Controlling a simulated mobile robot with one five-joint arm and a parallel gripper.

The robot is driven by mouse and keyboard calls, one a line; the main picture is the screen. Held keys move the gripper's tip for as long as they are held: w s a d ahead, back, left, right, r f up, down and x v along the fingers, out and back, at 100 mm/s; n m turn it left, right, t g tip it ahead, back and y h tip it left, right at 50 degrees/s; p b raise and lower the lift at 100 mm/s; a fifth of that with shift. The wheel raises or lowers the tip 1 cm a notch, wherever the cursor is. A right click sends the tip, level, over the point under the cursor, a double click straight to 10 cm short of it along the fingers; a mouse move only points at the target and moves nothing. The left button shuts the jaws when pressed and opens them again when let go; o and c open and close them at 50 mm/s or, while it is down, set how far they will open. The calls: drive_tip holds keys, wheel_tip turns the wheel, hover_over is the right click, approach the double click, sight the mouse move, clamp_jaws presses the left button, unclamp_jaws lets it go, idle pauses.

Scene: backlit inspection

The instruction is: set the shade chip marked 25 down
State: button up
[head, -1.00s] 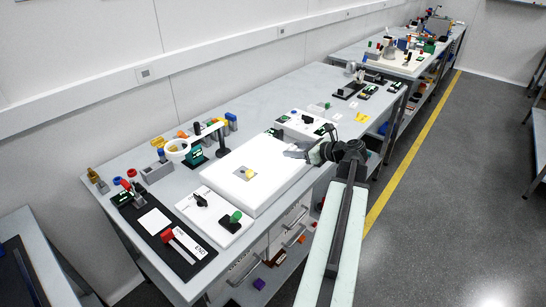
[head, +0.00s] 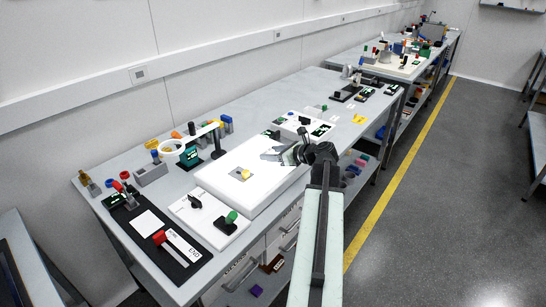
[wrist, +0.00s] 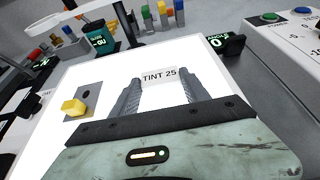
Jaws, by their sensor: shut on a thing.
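The shade chip (wrist: 158,77) is a pale plate reading "TINT 25" in the wrist view. My gripper (wrist: 160,84) is shut on it, with one dark ribbed finger at each side. In the head view my gripper (head: 272,155) is over the right part of the white light panel (head: 222,184), and the chip is hard to make out there. The bright panel (wrist: 100,72) lies below and beyond the chip in the wrist view. I cannot tell whether the chip touches it.
A yellow knob (wrist: 74,108) on a grey plate stands on the panel. A ring magnifier (head: 172,146) stands behind it. A switch box (head: 208,220) is in front, with a black tray (head: 180,265) at the left. A control box (head: 305,125) is behind my gripper.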

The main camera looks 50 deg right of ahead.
drive_tip(key=shift+f+b, duration=0.25)
drive_tip(key=shift+b, duration=0.05)
drive_tip(key=o, duration=1.3)
drive_tip(key=shift+r, duration=0.1)
drive_tip(key=shift+s+r+p, duration=0.35)
drive_tip(key=shift+r+p, duration=0.05)
drive_tip(key=shift+p, duration=0.15)
drive_tip(key=p+v, duration=0.4)
drive_tip(key=v, duration=0.6)
drive_tip(key=shift+s+r, duration=0.1)
drive_tip(key=shift+s, duration=0.15)
drive_tip(key=shift+s+d, duration=0.1)
drive_tip(key=shift+s, duration=0.3)
